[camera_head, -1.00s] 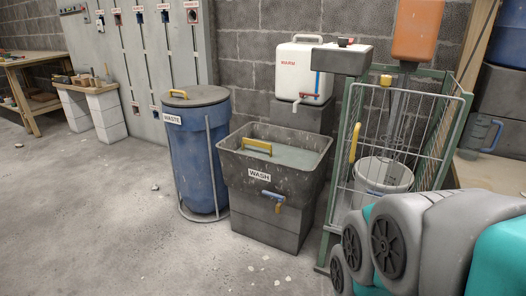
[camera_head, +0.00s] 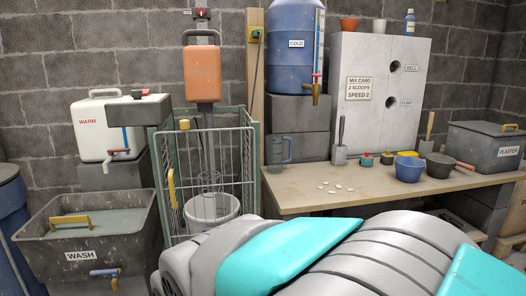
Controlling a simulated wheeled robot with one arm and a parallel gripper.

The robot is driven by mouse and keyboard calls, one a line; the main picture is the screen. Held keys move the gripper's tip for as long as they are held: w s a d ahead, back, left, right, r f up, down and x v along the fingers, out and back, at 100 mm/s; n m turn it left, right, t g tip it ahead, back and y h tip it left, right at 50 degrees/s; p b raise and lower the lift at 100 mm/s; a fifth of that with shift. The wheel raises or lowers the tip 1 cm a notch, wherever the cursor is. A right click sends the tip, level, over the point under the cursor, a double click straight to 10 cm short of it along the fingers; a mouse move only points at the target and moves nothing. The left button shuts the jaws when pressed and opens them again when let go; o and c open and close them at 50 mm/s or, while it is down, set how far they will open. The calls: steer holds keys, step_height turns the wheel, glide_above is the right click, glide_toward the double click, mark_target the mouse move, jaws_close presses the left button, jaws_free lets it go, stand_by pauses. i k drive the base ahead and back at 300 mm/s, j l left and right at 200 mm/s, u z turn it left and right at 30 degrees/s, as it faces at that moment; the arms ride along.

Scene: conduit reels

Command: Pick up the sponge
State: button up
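I cannot make out a sponge for certain in the head view. A small yellow shape (camera_head: 407,154) shows just above the blue bowl's rim on the workbench, partly hidden by the bowl; I cannot tell what it is. The blue bowl (camera_head: 409,170) stands on the wooden workbench (camera_head: 300,197). My gripper is not in view; only grey and teal parts of my arm fill the lower right.
Small lidded pots (camera_head: 366,159), a dark pan (camera_head: 439,165), a clear jug (camera_head: 276,151) and a grey plaster box (camera_head: 485,146) stand on the bench. A wash tub (camera_head: 130,225) and a wire cage (camera_head: 238,165) stand to the left.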

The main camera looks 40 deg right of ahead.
mark_target(412, 153)
steer(key=z, duration=2.4)
steer(key=i+l+u, duration=0.15)
steer(key=i+l, duration=0.25)
steer(key=i+l+u, duration=0.15)
steer(key=i+l, duration=0.25)
steer(key=i+l+u, duration=0.15)
steer(key=i+l, duration=0.2)
steer(key=l, duration=0.25)
